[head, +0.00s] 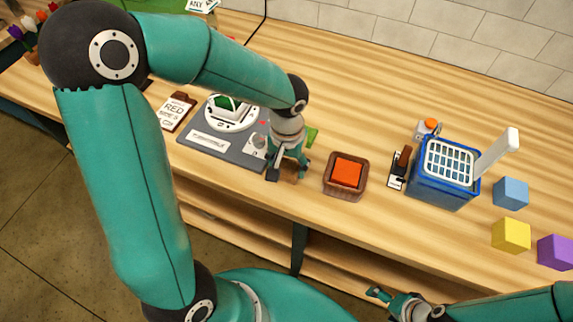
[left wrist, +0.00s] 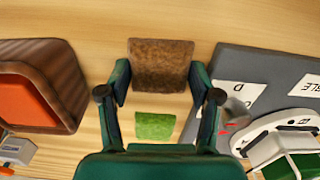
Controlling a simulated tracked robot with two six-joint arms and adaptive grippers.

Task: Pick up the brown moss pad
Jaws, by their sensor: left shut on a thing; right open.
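The brown moss pad (left wrist: 160,65) is a square, rough brown piece between the two fingers of my left gripper (left wrist: 160,78) in the left wrist view. The fingers press on its left and right edges. In the head view my left gripper (head: 287,173) points down near the table's front edge, and only a little of the pad shows there. I cannot tell if the pad is clear of the table. My right gripper (head: 389,299) is open and empty, low in front of the table.
A green pad (head: 312,136) lies just behind my left gripper. A brown basket with an orange block (head: 347,172) stands to its right, and a grey board with a white dial (head: 208,143) to its left. Further right are a blue crate (head: 441,187) and coloured cubes.

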